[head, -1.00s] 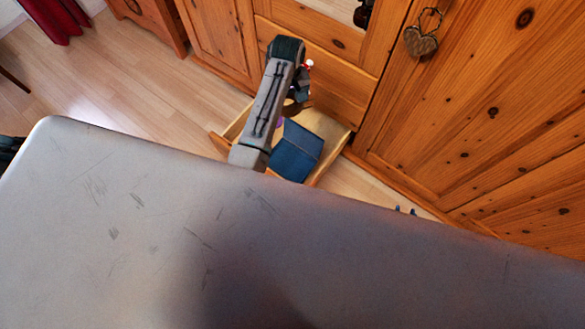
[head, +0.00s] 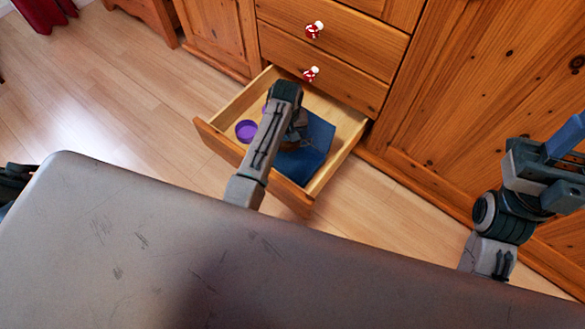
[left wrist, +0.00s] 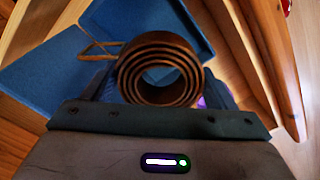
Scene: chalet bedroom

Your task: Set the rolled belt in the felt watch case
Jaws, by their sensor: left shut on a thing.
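The rolled belt is a brown coil (left wrist: 160,51) with a gold buckle (left wrist: 99,49), seen end-on in the left wrist view. My left gripper (head: 298,130) is shut on it, above the open drawer; in the head view the gripper mostly hides the belt. The felt watch case is blue and lies in the drawer (head: 313,137). In the left wrist view the blue felt (left wrist: 150,18) shows behind and beyond the belt, with another blue panel (left wrist: 42,75) at the left. Whether belt and case touch cannot be told. My right gripper (head: 562,165) is at the right edge, partly cut off.
The wooden drawer (head: 211,140) is pulled out from the pine cabinet (head: 335,62). A round purple thing (head: 246,130) lies in its left part. Red-and-white knobs (head: 314,30) stick out from the drawer fronts above. The wood floor (head: 130,120) at left is clear.

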